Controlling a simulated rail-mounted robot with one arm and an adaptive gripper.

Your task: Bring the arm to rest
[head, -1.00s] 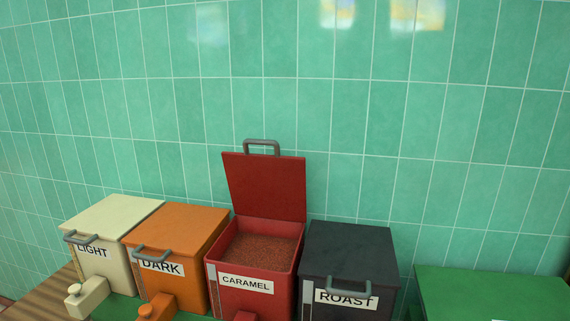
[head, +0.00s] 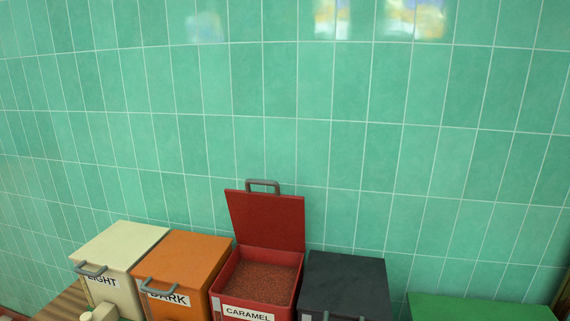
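My arm and gripper are not in the head view. A red bin labelled CARAMEL (head: 248,316) stands with its red lid (head: 266,219) raised upright against the tiled wall. Reddish-brown grain (head: 257,277) fills much of it. To its left are an orange bin labelled DARK (head: 184,258) and a cream bin labelled LIGHT (head: 121,246), both with lids down. To its right is a dark grey bin (head: 345,280) with its lid down; its label is cut off by the lower edge.
A green surface (head: 478,308) shows at the lower right. A wooden surface (head: 66,306) shows at the lower left. The green tiled wall (head: 400,130) fills the upper view, with nothing in front of it above the bins.

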